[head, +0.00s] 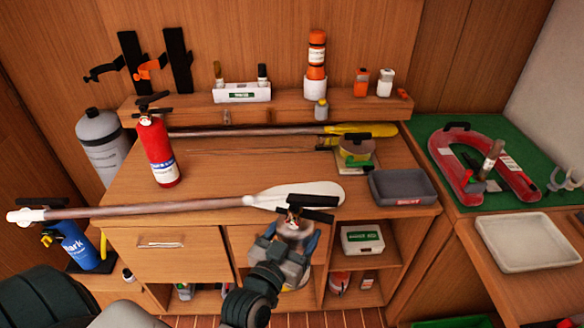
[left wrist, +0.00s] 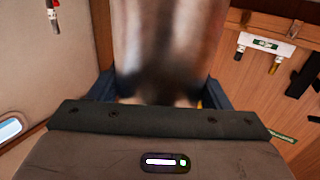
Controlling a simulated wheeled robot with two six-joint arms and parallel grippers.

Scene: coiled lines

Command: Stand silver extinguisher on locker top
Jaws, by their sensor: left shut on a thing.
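The silver extinguisher (head: 293,228) has a black handle on top and is held upright or nearly so at the locker's front edge. My left gripper (head: 284,250) is shut on its body, which is partly hidden by the gripper. In the left wrist view the blurred silver body (left wrist: 170,45) fills the space between the blue fingers. The wooden locker top (head: 225,172) lies behind it. Whether the extinguisher touches the locker cannot be told. My right gripper is not in view.
A white-bladed paddle (head: 295,194) lies along the locker's front edge, and a yellow one (head: 360,130) lies at the back. A red extinguisher (head: 157,150) stands at left. The middle is mostly clear.

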